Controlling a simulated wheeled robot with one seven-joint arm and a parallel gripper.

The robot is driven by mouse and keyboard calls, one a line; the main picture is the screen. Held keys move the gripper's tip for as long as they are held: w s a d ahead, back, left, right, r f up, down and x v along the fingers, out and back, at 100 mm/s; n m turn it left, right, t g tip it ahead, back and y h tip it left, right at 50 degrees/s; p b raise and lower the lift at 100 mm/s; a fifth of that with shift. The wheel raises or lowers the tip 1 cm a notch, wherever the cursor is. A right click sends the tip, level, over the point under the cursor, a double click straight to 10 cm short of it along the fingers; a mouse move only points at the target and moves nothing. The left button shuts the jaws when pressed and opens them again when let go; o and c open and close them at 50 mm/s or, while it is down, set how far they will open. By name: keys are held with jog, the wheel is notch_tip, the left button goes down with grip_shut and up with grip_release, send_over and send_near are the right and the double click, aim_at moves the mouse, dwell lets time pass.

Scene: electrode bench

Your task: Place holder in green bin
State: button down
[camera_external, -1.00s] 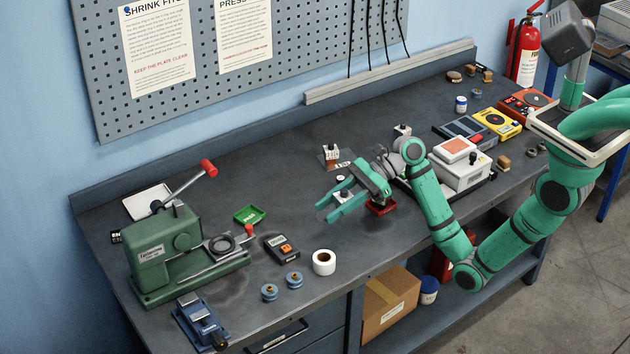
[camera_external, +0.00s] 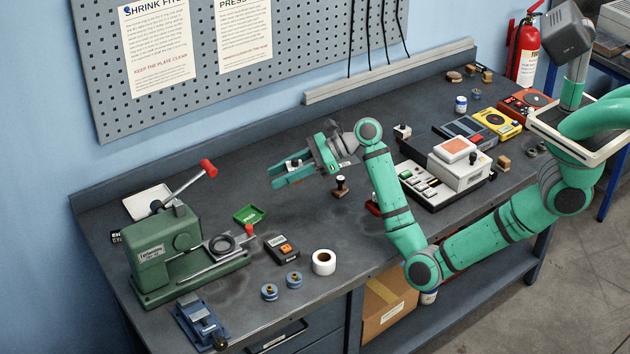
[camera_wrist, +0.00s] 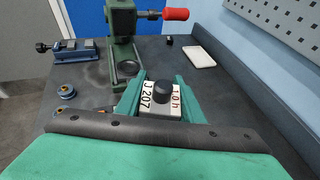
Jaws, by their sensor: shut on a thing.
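The holder is a small white block with a black round knob on top and printed labels, in the wrist view (camera_wrist: 162,99). My gripper (camera_wrist: 160,100) is shut on it, a green finger on each side. In the external view my gripper (camera_external: 287,171) is over the middle of the bench, with the holder (camera_external: 293,162) partly hidden between its fingers. The green bin (camera_external: 249,214) is a small shallow tray with a white label, on the bench to the left of and below my gripper in the picture. I cannot make out the bin in the wrist view.
A green press (camera_external: 165,250) with a red-tipped lever stands left of the bin. A black-and-orange device (camera_external: 282,248), a white tape roll (camera_external: 324,262) and blue spools (camera_external: 269,292) lie in front. A dark-knobbed stamp (camera_external: 340,187) stands right of my gripper. Bench around the bin is mostly clear.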

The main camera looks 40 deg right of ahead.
jog(key=w+a+f, duration=0.2)
jog(key=w+f, duration=0.1)
jog(key=w+a+f, duration=0.2)
jog(key=w+f, duration=0.1)
jog(key=w, duration=0.1)
jog(key=w+a+f, duration=0.2)
jog(key=w, duration=0.2)
jog(key=shift+w+a+f, duration=0.15)
jog(key=shift+w+f, duration=0.1)
jog(key=shift+f, duration=0.15)
jog(key=shift+w+a+f, duration=0.3)
jog(key=shift+w+f, duration=0.3)
jog(key=shift+f, duration=1.7)
jog(key=shift+f, duration=0.1)
jog(key=c, duration=1.2)
grip_release()
jog(key=shift+s, duration=0.1)
